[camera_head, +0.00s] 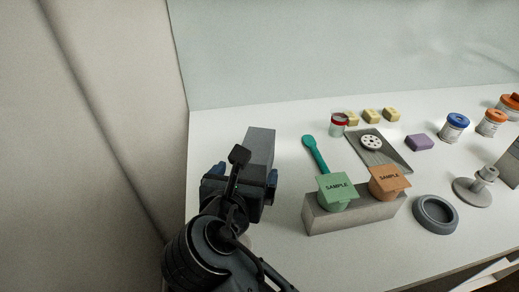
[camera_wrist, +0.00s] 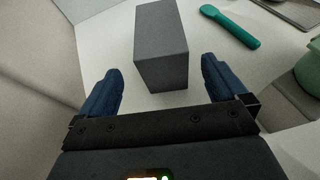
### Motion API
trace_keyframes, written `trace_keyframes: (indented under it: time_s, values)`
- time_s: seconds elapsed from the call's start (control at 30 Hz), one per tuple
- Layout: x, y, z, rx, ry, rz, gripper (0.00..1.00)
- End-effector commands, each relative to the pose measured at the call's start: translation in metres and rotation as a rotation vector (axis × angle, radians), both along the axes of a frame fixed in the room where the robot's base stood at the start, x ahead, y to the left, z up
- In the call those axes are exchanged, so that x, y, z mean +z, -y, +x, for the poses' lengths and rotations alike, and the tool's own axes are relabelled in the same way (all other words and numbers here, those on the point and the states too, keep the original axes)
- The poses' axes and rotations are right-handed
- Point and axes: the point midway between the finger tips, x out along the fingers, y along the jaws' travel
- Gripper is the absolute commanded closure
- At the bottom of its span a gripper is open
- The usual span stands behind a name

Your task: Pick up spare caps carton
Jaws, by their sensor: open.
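A plain grey box-shaped carton (camera_wrist: 160,52) stands on the white table in the wrist view. I see no label on it, so I cannot confirm it is the spare caps carton. In the head view the carton (camera_head: 260,146) shows behind my gripper, its lower part hidden. My gripper (camera_wrist: 160,92) is open, with one blue finger to the left and one to the right of the carton's near end. The fingers look apart from the carton, with a gap on each side. The gripper (camera_head: 240,178) also shows in the head view at the table's left side.
A teal spoon (camera_head: 315,153) lies right of the carton. A grey block (camera_head: 350,213) holds green and orange sample cups. A dark ring (camera_head: 435,214), a grey plate (camera_head: 393,150) and several jars are farther right. The wall is close on the left.

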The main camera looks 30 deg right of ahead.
Motion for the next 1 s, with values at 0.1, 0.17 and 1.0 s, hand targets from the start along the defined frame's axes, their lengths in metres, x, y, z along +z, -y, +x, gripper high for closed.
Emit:
trace_keyframes:
  time_s: [0.1, 0.17, 1.0]
  values:
    - [-0.003, 0.007, 0.007, -0.004, 0.000, -0.002, 0.01]
    - [-0.006, 0.011, 0.011, -0.004, -0.001, -0.001, 0.01]
    - [-0.027, 0.049, 0.053, 0.000, 0.001, 0.001, 0.07]
